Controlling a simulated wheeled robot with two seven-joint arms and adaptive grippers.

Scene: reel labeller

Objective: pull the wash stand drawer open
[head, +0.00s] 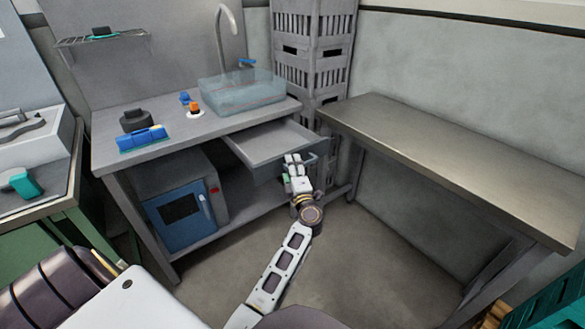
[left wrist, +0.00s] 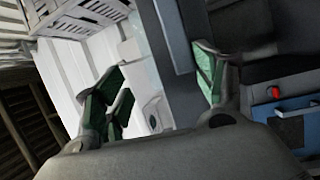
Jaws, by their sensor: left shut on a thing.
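The wash stand (head: 175,132) is a grey metal table with a sink basin (head: 240,92) on top. Its drawer (head: 268,141) sits below the basin and is pulled out, with its empty inside showing. My left gripper (head: 292,163) is at the drawer's front and shut on it. The fingers cover the part they hold, so I cannot tell the handle from the front edge. In the left wrist view the green-padded fingers of the left gripper (left wrist: 160,85) stand apart on either side of a grey and pale surface. My right gripper is not in view.
A blue-fronted appliance (head: 183,213) stands on the lower shelf. A blue box (head: 142,139) and small items lie on the wash stand. Stacked grey crates (head: 313,45) stand behind. A bare metal table (head: 440,150) is at the right; the floor between is clear.

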